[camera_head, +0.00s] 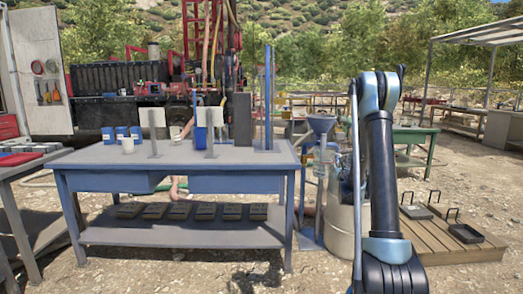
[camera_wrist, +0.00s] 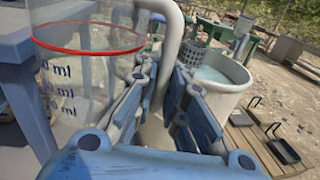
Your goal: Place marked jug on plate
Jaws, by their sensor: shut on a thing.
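The marked jug (camera_wrist: 88,75) fills the upper left of the wrist view. It is clear, with a red line around it and dark blue ml marks. My gripper (camera_wrist: 167,78) is shut on its pale handle (camera_wrist: 172,35), with one finger on each side. The jug looks roughly upright, and its top is cut off by the picture edge. In the head view my arm stands at the right of the blue table; I cannot clearly make out its fingers there. I cannot pick out the plate in either view.
The blue table (camera_head: 250,156) holds blue and white cups, stands and posts. A grey funnel (camera_head: 322,124) is by its right end. An open drum (camera_wrist: 237,96) with liquid stands right of my gripper, before a wooden pallet (camera_head: 440,251) bearing handled trays.

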